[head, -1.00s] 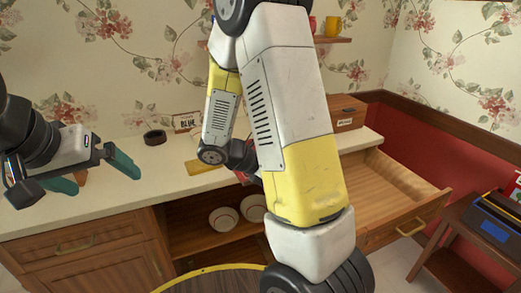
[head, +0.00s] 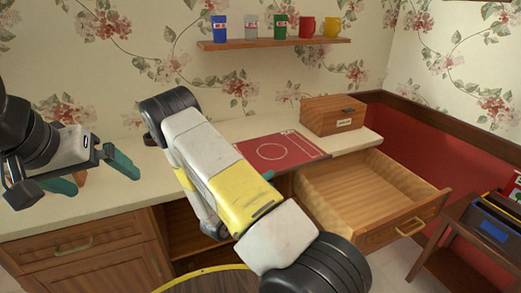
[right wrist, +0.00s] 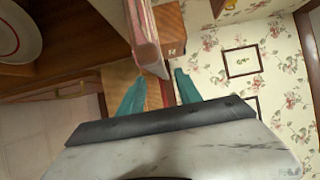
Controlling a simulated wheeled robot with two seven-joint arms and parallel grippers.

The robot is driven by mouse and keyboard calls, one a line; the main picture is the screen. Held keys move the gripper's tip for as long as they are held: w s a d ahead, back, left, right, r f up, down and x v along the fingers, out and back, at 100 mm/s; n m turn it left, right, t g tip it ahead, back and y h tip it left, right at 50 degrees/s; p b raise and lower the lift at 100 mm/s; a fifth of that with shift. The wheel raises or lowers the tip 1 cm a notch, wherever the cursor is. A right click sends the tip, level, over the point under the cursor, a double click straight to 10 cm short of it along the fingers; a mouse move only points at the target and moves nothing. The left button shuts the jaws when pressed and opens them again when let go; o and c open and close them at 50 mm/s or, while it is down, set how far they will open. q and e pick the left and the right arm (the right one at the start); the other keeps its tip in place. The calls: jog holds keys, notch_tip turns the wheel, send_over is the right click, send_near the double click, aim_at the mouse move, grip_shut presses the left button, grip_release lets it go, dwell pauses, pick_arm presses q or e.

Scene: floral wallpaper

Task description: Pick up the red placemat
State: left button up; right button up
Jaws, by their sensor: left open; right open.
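The red placemat (head: 290,149), with a white circle outline, lies flat on the counter to the left of a wooden box, near the front edge. My right arm covers its left part. My right gripper is mostly hidden behind my arm in the head view; a teal fingertip (head: 268,174) shows at the placemat's front edge. In the right wrist view my right gripper (right wrist: 158,92) is open, with a pinkish edge strip reaching toward the gap between its fingers; I cannot tell whether they touch it. My left gripper (head: 95,176) is open and empty at the left, over the counter.
The wooden box (head: 333,115) stands at the counter's right end. An open, empty drawer (head: 365,188) juts out below. A wall shelf (head: 275,43) holds several coloured cups. A side table (head: 470,240) with dark items stands at the right. A plate (right wrist: 18,32) shows in the right wrist view.

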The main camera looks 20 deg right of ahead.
aim_at(276, 175)
jog(key=x, duration=0.5)
jog(key=shift+s+d+r, duration=0.1)
jog(key=shift+s+r, duration=0.05)
jog(key=shift+r, duration=0.05)
grip_shut()
